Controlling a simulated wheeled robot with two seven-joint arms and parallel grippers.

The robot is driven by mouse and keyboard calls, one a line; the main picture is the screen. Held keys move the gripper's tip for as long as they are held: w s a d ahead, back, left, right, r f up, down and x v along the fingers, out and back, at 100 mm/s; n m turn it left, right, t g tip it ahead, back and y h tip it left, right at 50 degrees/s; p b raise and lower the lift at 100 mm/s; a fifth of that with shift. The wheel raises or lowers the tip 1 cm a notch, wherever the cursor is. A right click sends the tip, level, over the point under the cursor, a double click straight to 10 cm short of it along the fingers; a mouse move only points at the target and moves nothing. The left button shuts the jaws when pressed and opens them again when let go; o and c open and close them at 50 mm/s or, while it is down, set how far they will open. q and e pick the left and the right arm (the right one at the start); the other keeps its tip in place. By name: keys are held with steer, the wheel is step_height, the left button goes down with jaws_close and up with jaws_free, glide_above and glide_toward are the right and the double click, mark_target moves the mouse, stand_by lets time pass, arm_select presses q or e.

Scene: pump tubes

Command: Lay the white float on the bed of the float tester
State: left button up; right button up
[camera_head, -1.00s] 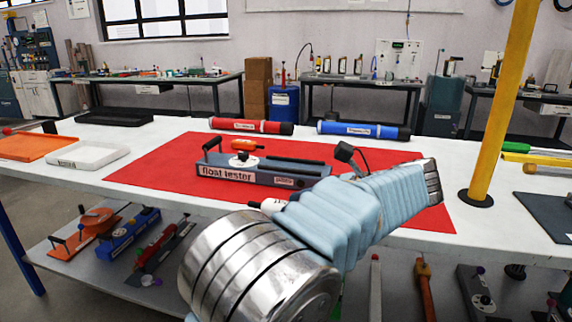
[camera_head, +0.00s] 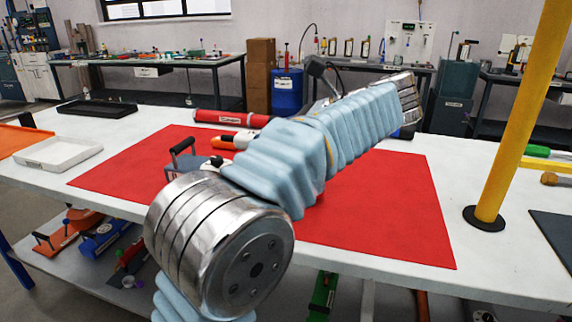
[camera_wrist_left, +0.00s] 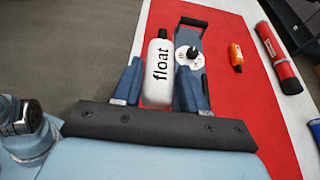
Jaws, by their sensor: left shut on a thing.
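The white float (camera_wrist_left: 159,70), labelled "float" and with a black tip, is between the two fingers of my left gripper (camera_wrist_left: 159,84) in the left wrist view. The gripper is shut on it. The blue-grey float tester (camera_wrist_left: 196,55) is right beside the float on its right in that view, with a black handle and a white dial. The right finger covers part of the tester, and its bed cannot be made out. In the head view my arm hides the float, the gripper and most of the tester (camera_head: 172,175). My right gripper is not in view.
The tester stands on a red mat (camera_head: 385,205) on the white table (camera_head: 500,260). A white tray (camera_head: 58,154) is at left, a yellow post (camera_head: 510,110) at right. The mat's right part is clear.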

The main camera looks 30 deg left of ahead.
arm_select(q)
steer(key=w+f, duration=0.2)
steer(key=w+a+f, duration=0.1)
steer(key=w+f, duration=0.1)
steer(key=w, duration=0.1)
steer(key=w+a+f, duration=0.1)
steer(key=w+f, duration=0.2)
steer(key=shift+w+a, duration=0.25)
steer(key=shift+w+a+f, duration=0.1)
steer(key=shift+w+f, duration=0.2)
steer(key=shift+f, duration=0.1)
steer(key=shift+w+f, duration=0.2)
steer(key=shift+f, duration=1.5)
steer(key=o, duration=1.1)
steer(key=shift+f, duration=0.1)
steer(key=shift+c, duration=0.2)
steer(key=v, duration=1.2)
